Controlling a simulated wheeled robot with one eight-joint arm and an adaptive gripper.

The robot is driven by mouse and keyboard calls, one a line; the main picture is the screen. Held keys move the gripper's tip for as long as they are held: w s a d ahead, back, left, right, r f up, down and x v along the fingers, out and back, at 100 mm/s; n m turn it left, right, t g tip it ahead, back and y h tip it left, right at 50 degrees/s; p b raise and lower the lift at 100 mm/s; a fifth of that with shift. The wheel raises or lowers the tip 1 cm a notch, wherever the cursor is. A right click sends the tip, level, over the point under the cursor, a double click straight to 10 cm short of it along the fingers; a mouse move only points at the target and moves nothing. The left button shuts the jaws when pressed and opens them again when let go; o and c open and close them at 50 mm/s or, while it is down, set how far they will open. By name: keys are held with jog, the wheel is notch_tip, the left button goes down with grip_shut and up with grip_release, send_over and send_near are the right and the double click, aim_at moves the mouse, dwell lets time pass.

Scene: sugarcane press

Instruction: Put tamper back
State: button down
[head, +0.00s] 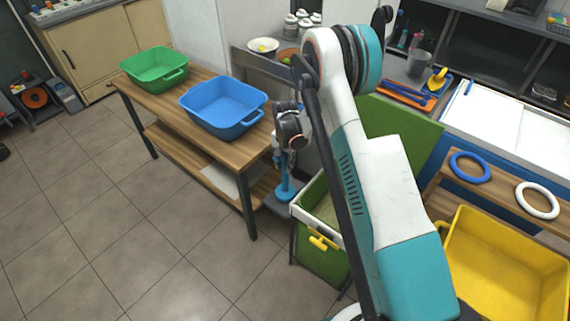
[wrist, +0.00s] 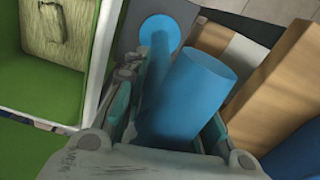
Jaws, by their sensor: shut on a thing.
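The tamper (head: 286,190) is blue, with a thin upright shaft and a round foot. My gripper (head: 283,150) is shut on its upper part, between the work table and the green bin. In the wrist view my gripper (wrist: 178,125) has its fingers on both sides of the thick blue tamper handle (wrist: 197,88). The round blue foot shows beyond the handle, over a grey plate (wrist: 128,32). The plate also shows low in the head view (head: 277,205). I cannot tell whether the foot touches the plate.
A wooden table (head: 190,103) at left holds a green basin (head: 153,72) and a blue basin (head: 220,108). A green bin with a white rim (head: 318,228) stands close at right. A yellow crate (head: 505,265) is further right. Tiled floor is open at left.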

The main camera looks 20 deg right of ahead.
jog(key=shift+r, duration=0.1)
jog(key=c, duration=1.3)
grip_release()
